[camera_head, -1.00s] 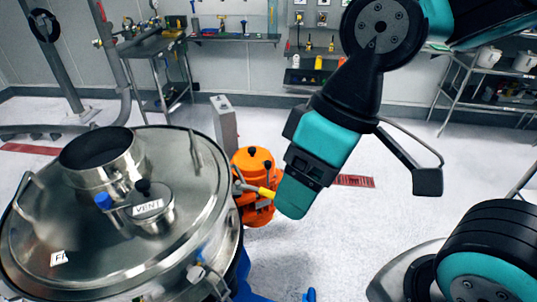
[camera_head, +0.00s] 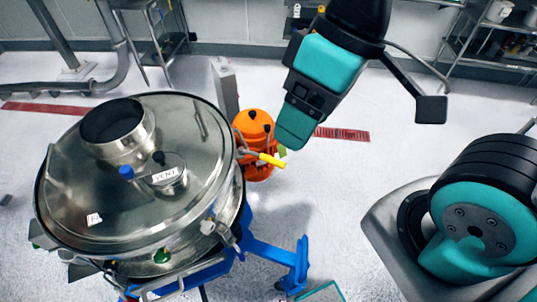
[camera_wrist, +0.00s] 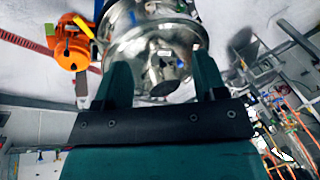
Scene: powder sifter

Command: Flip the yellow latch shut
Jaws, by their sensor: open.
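The yellow latch (camera_head: 270,160) is a short yellow handle that sticks out from the right side of the steel sifter (camera_head: 150,180), in front of the orange motor (camera_head: 254,128). In the wrist view, a small yellow piece (camera_wrist: 83,25) shows between the orange motor (camera_wrist: 68,48) and the sifter (camera_wrist: 150,28); it is probably the latch. My gripper (camera_head: 292,140) is just above and to the right of the handle's tip; I cannot tell whether they touch. In the wrist view, my gripper (camera_wrist: 163,78) is open, with its two fingers apart and nothing held between them.
The sifter's round lid (camera_head: 75,185) carries a steel spout (camera_head: 118,145) and a vent cap (camera_head: 168,177). A blue stand (camera_head: 275,252) reaches out below. A grey post (camera_head: 224,90) stands behind the motor.

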